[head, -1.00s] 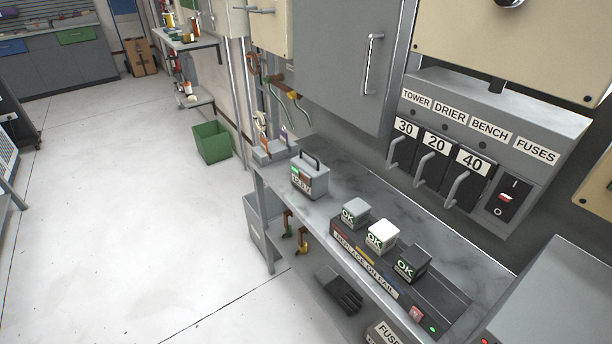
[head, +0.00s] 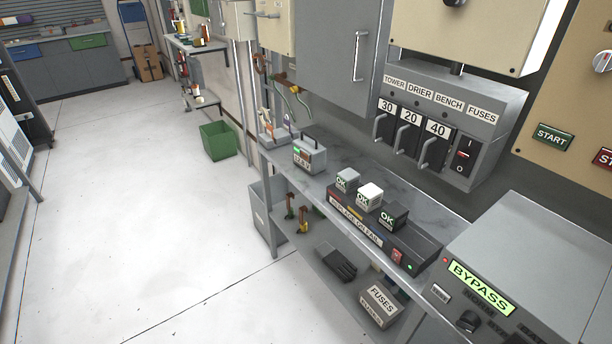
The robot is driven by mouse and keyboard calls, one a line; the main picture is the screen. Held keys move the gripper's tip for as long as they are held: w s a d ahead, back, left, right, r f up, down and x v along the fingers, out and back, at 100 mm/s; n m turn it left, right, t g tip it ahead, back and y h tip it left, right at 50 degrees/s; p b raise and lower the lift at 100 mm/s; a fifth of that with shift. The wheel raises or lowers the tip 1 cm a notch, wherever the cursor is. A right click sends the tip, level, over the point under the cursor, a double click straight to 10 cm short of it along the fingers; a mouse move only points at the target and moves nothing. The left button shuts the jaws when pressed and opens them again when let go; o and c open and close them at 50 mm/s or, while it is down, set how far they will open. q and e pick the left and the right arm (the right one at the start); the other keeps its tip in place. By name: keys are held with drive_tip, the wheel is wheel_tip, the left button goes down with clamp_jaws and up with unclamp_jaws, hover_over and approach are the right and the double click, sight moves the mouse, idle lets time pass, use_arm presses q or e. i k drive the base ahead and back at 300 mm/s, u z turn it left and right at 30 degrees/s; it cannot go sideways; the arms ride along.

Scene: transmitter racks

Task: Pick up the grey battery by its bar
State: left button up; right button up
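A grey battery (head: 310,157) with a dark bar handle (head: 309,141) on top stands upright on the left part of the grey bench shelf (head: 377,167). Its front carries a small display and a green mark; the digits are too small to read surely. Nothing touches its bar. Neither of my grippers shows in the head view.
A tray (head: 375,228) with three OK-marked blocks (head: 369,197) sits right of the battery. A BYPASS console (head: 483,285) stands at the lower right. Fuse switches (head: 411,132) and a cabinet (head: 335,50) are behind the bench. A green bin (head: 218,141) stands on open floor.

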sight(309, 155)
drive_tip(key=z, duration=0.05)
drive_tip(key=k, duration=0.65)
drive_tip(key=u, duration=1)
drive_tip(key=i, duration=0.7)
drive_tip(key=u, duration=0.9)
drive_tip(key=i, duration=0.8)
drive_tip(key=z, duration=0.65)
drive_tip(key=i, duration=0.8)
drive_tip(key=z, duration=1)
drive_tip(key=i, duration=0.2)
drive_tip(key=z, duration=0.2)
